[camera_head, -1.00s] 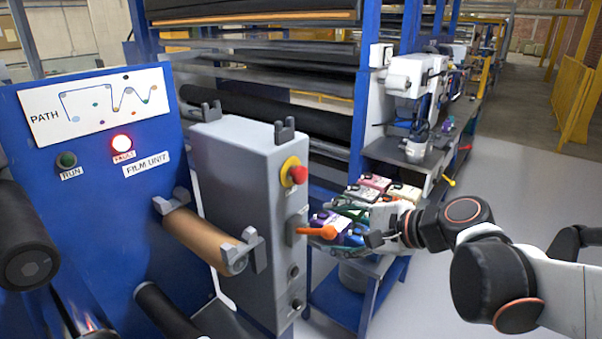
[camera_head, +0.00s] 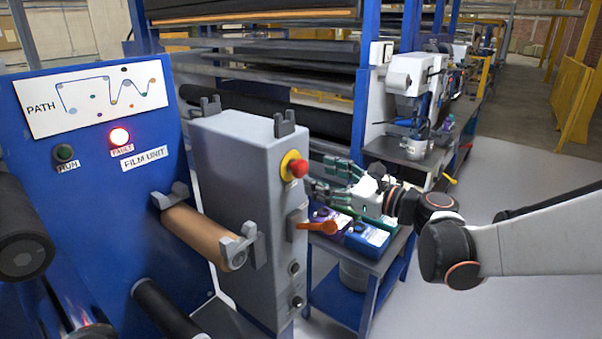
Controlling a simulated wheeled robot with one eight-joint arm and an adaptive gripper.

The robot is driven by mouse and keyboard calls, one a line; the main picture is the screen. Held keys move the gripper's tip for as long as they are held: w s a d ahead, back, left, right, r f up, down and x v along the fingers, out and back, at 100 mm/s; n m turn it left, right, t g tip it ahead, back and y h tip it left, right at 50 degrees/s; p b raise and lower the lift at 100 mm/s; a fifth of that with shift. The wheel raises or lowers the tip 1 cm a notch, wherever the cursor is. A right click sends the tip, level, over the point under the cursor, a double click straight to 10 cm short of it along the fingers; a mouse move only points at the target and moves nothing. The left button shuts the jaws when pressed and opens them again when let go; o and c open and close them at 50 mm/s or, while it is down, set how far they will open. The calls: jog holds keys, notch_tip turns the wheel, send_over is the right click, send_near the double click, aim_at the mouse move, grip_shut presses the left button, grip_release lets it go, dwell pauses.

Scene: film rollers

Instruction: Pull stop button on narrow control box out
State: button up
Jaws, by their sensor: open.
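The narrow control box (camera_head: 243,163) is a tall grey cabinet in the middle of the view. Its red stop button (camera_head: 299,168) sits on a yellow collar (camera_head: 289,160) high on the box's right-hand face. My gripper (camera_head: 314,180) is just right of the button, level with it or slightly lower, with its fingers pointing left toward it. It is open and empty. The fingertips are close to the button, but I cannot tell whether they touch it.
An orange lever (camera_head: 318,227) sticks out below the button. A film roller (camera_head: 206,236) and blue panel (camera_head: 90,190) with a lit red fault lamp (camera_head: 119,138) stand left.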

aim_at(303, 170)
jog(key=b+x, duration=0.1)
jog(key=x, duration=0.5)
jog(key=shift+w+a, duration=0.25)
jog(key=shift+a, duration=0.1)
